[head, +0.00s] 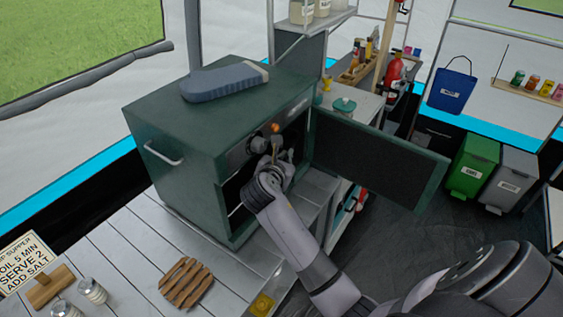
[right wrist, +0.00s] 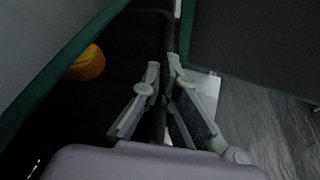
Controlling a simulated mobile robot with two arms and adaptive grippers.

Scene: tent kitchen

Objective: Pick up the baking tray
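The baking tray (right wrist: 125,55) is a dark, flat piece in the oven opening in the right wrist view, its rim running up the picture. The oven (head: 185,140) is a dark green box with its door (head: 375,155) swung open to the right. My right gripper (head: 280,151) is at the oven's open front. In the right wrist view its two fingertips (right wrist: 164,67) lie close on either side of the tray's rim. Whether they press on it cannot be told. Most of the tray is hidden in the dark oven. My left gripper is out of view.
An orange round thing (right wrist: 85,65) shows left of the fingers in the right wrist view. A blue-grey case (head: 222,82) lies on the oven. A wooden slatted trivet (head: 186,283) lies on the counter in front. The open door bounds the room right of my gripper.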

